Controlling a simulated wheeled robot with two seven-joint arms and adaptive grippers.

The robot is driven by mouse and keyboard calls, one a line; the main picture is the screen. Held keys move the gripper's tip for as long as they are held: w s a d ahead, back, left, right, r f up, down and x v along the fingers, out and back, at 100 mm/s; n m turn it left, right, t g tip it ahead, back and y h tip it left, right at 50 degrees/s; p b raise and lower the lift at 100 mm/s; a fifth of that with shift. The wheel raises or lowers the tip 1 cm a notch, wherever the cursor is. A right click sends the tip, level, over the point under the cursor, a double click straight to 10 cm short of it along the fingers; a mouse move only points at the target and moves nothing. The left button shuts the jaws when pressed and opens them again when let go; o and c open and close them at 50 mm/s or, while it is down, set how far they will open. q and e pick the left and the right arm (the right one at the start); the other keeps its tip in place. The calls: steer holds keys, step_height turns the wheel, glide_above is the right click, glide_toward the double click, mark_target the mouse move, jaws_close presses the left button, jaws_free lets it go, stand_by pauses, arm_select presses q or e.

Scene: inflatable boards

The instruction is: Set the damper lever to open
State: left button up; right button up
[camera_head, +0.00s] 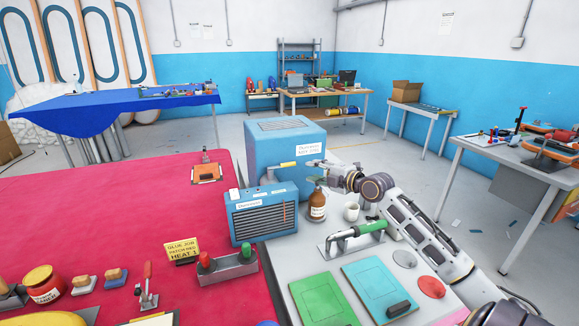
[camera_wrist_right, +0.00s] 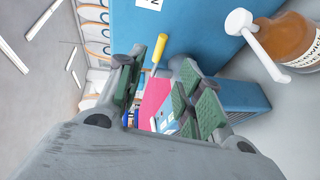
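The damper lever (camera_head: 288,164) has a yellow grip and sits at the front of the big blue box, above the smaller blue louvred unit (camera_head: 262,212). Its grip points right, toward my right gripper (camera_head: 316,165). In the right wrist view the yellow lever (camera_wrist_right: 159,52) shows between and beyond the green-padded fingers of my right gripper (camera_wrist_right: 158,88). The fingers are apart, with nothing held between them. Whether a finger touches the lever is unclear. The big blue box (camera_head: 285,143) carries a white label whose text is too small to read. My left gripper is not in view.
A brown bottle (camera_head: 317,205) with a white pump stands just below my right gripper. A white mug (camera_head: 351,211) and a green-handled tool (camera_head: 356,233) are nearby on the grey table. The red table (camera_head: 110,210) to the left has a broad clear area.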

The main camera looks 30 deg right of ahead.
glide_toward(291, 165)
steer(key=shift+d+r+x, duration=0.25)
steer(key=shift+x, duration=1.3)
steer(key=shift+a+p+x, duration=0.2)
steer(key=shift+p+x, duration=0.35)
steer(key=shift+x, duration=0.6)
steer(key=shift+p+x, duration=0.3)
steer(key=shift+x, duration=1.85)
steer(key=shift+w+a+f, duration=0.1)
steer(key=shift+w+f, duration=0.2)
steer(key=shift+w, duration=0.2)
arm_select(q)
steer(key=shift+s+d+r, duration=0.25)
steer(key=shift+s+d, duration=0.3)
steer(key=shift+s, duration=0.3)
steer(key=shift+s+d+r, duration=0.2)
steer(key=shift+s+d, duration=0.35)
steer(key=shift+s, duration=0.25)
arm_select(e)
steer(key=shift+w, duration=0.1)
steer(key=shift+c, duration=0.4)
